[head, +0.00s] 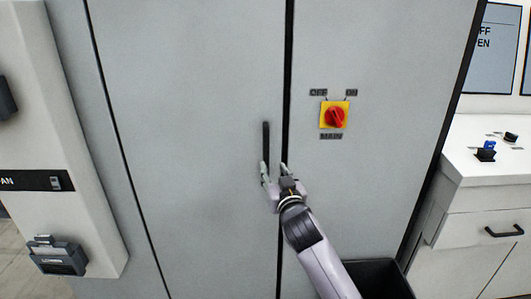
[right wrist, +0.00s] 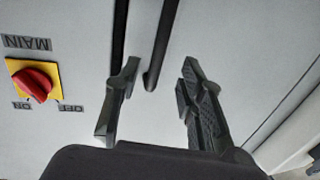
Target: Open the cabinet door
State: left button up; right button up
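The grey cabinet has a left door (head: 200,100) with a black vertical bar handle (head: 266,140) near its right edge, beside a dark seam. The door looks shut. My right gripper (head: 274,171) is open and empty at the lower end of the handle. In the right wrist view, the handle (right wrist: 164,45) reaches down into the gap between the open fingers (right wrist: 162,70). Neither finger clearly touches it, and how deep it sits between them is hard to tell. My left gripper is not in view.
A red and yellow main switch (head: 335,115) sits on the right panel. A dark open bin (head: 383,278) stands low in front of the cabinet, beside my right arm. A white counter (head: 485,165) is at right, a pale sloped unit (head: 75,120) at left.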

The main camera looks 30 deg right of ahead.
aim_at(267, 156)
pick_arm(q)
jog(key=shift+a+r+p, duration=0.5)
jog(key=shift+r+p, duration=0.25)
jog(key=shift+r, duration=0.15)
pick_arm(e)
jog(key=x, duration=1)
jog(key=shift+s, duration=0.1)
jog(key=shift+c, duration=0.5)
jog(key=shift+f, duration=0.1)
grip_shut()
